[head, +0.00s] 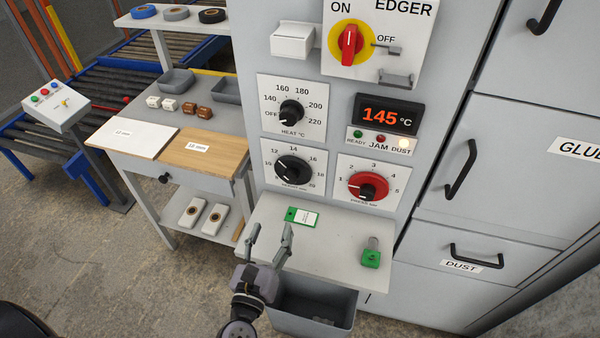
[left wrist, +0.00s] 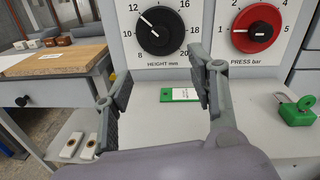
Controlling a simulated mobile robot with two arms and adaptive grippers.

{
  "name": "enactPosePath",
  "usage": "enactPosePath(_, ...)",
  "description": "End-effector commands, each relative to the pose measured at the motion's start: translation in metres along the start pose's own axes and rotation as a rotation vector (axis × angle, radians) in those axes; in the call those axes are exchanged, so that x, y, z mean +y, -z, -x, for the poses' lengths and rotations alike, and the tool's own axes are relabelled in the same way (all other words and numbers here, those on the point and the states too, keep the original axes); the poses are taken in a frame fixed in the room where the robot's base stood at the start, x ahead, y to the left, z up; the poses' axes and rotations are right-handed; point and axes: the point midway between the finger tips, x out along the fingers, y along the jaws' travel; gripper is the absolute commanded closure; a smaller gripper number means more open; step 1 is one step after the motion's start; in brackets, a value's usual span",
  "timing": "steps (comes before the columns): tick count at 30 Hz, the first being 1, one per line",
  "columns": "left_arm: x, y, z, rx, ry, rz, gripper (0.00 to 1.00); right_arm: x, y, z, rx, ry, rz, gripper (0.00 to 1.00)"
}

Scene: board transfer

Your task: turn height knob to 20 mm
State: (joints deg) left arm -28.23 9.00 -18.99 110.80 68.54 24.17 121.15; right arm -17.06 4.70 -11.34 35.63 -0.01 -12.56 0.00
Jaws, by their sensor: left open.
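The black height knob (head: 293,169) sits on a white dial plate on the machine's front, under the heat knob. In the left wrist view the height knob (left wrist: 161,30) has its white pointer toward the upper left, close to the 12 mark; the 20 mark is at the lower right. My left gripper (head: 271,232) is open and empty, below and in front of the dial, near the front edge of the small shelf. In the left wrist view its fingers (left wrist: 159,82) stand apart below the knob, not touching it. My right gripper is not in view.
The red pressure knob (head: 368,187) is right of the height dial, the heat knob (head: 291,113) above it. The grey shelf (head: 330,250) below carries a green tag (head: 302,217) and a green padlock (head: 371,253). A grey bin (head: 320,305) is underneath. A side table holds boards.

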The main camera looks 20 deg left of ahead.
Motion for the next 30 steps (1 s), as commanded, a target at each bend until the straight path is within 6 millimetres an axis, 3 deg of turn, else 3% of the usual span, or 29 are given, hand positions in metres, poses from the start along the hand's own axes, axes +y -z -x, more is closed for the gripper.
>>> enactPosePath(6,-0.001,-0.004,-0.042,-0.003,0.0,-0.005,0.47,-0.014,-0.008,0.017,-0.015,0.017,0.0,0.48)
enactPosePath(18,-0.001,-0.002,-0.128,-0.001,0.002,-0.009,0.47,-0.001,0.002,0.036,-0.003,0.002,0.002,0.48)
enactPosePath(24,-0.001,0.0,-0.156,0.001,0.002,-0.008,0.47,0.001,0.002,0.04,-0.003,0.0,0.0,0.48)
enactPosePath(30,-0.001,0.001,-0.166,0.001,0.002,-0.007,0.47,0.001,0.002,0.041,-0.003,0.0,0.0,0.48)
